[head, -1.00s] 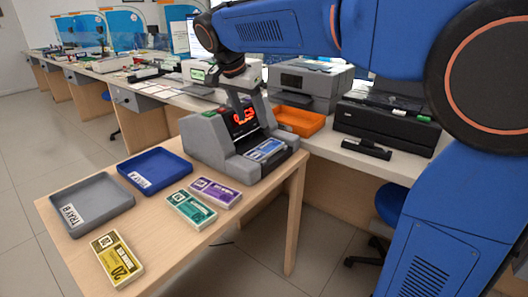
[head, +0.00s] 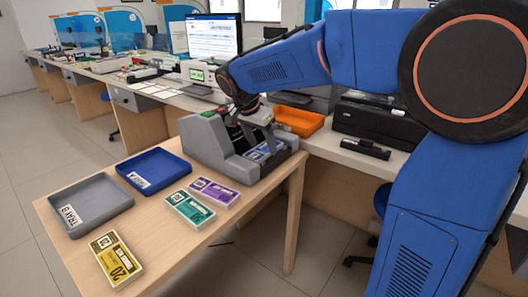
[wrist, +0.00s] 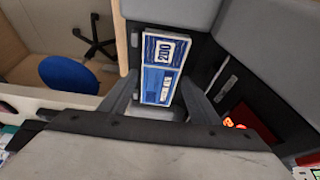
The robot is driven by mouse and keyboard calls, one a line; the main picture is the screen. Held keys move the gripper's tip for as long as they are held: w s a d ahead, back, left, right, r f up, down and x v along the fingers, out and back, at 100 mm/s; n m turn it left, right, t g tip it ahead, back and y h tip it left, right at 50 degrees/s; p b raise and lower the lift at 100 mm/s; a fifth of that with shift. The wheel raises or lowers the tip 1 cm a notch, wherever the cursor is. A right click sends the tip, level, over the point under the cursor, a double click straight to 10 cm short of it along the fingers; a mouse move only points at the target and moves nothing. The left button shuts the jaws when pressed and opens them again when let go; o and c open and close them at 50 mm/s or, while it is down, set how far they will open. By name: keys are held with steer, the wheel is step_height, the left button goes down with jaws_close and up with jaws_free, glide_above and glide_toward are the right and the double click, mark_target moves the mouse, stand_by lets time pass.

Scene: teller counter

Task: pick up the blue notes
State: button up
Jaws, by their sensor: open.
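The blue notes (head: 262,151) lie as a bundle in the front pocket of the grey counting machine (head: 212,141), partly hidden by my gripper in the head view. In the wrist view the blue notes (wrist: 161,68) show "200" and lie between and beyond my fingers. My gripper (wrist: 160,95) is open, with one finger to each side of the bundle. In the head view my gripper (head: 268,138) is over the machine's pocket. Contact between fingers and notes cannot be told.
Purple (head: 214,192), teal (head: 189,208) and yellow (head: 116,258) bundles lie on the wooden table. A blue tray (head: 178,161) and a grey tray (head: 92,187) stand at its left. An orange tray (head: 299,119) and black printer (head: 382,125) are behind the machine.

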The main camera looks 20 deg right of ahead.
steer(key=shift+w+d+f, duration=0.1)
steer(key=shift+d+f, duration=0.05)
steer(key=shift+f, duration=0.15)
steer(key=shift+c, duration=0.3)
steer(key=c, duration=0.8)
steer(key=shift+r, duration=0.1)
steer(key=shift+c, duration=0.2)
